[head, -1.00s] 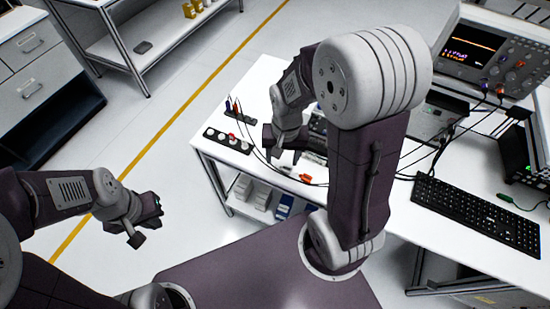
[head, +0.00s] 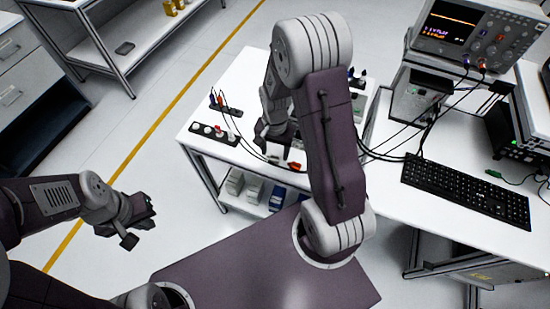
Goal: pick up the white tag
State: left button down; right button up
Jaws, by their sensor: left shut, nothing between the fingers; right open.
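My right gripper (head: 274,146) is low over the left worktable (head: 245,78), pointing down. It is open. A small white patch (head: 272,151) shows right at its fingers; it may be the white tag, but it is too small and too covered to be sure. A small red piece (head: 294,166) lies just right of the fingers near the table's front edge. My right arm hides part of the tabletop behind it. My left gripper (head: 142,214) is shut and empty, out over the floor, well left of the table.
A dark strip with round pieces (head: 214,134) and a small rack with coloured tools (head: 226,108) are on the table's left. Dark cables run behind the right gripper. A keyboard (head: 466,192) and an oscilloscope (head: 462,30) are at right. Bins (head: 254,190) sit on the shelf below.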

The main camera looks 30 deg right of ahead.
aim_at(275, 159)
notch_tip(275, 159, down, 3)
jog(key=shift+w+r, duration=0.1)
jog(key=shift+w, duration=0.05)
jog(key=shift+c, duration=0.6)
grip_shut()
jog(key=shift+r, duration=0.15)
